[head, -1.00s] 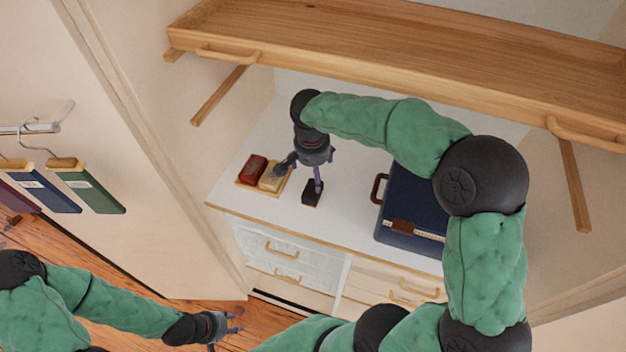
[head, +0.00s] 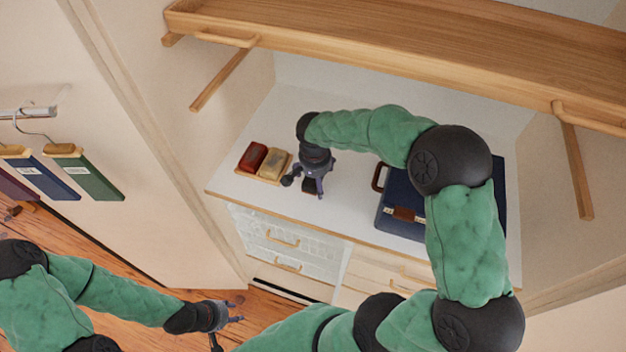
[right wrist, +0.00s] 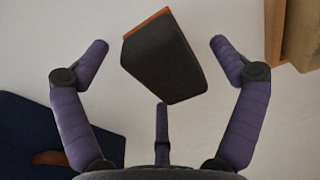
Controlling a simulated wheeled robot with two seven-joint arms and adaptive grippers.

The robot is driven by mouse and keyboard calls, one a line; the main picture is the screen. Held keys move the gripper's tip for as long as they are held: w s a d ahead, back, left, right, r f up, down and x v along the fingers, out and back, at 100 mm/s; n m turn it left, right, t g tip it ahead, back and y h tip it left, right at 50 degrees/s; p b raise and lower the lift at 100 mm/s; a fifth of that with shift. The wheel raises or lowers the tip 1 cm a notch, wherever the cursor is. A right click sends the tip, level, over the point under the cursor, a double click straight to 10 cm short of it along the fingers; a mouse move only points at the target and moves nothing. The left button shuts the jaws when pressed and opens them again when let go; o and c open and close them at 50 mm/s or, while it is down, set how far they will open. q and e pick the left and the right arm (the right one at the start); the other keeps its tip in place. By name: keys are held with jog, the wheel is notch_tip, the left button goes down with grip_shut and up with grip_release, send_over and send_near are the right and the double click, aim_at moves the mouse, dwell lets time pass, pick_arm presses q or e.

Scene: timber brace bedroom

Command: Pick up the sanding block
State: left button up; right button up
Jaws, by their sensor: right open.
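The sanding block, a dark grey block with a thin orange-brown edge (right wrist: 163,60), lies on the white counter. In the head view the dark block (head: 309,187) is partly hidden by my right gripper (head: 306,184), which is low over it. In the right wrist view the fingers of my right gripper (right wrist: 160,50) are spread, one on each side of the block and a third below it in the picture, with gaps showing. My left gripper (head: 232,318) is open and empty, away from the counter at the lower left.
A navy case (head: 398,190) is to the right. A wooden shelf (head: 400,60) overhangs the counter.

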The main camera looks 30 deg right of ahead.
jog(key=c, duration=1.3)
jog(key=shift+c, duration=0.2)
jog(key=shift+r, duration=0.15)
jog(key=shift+r, duration=0.25)
jog(key=r, duration=0.3)
jog(key=shift+a, duration=0.2)
jog(key=s+a+r+p, duration=0.1)
jog(key=s+a+r, duration=0.7)
jog(key=a, duration=0.3)
jog(key=shift+r, duration=0.65)
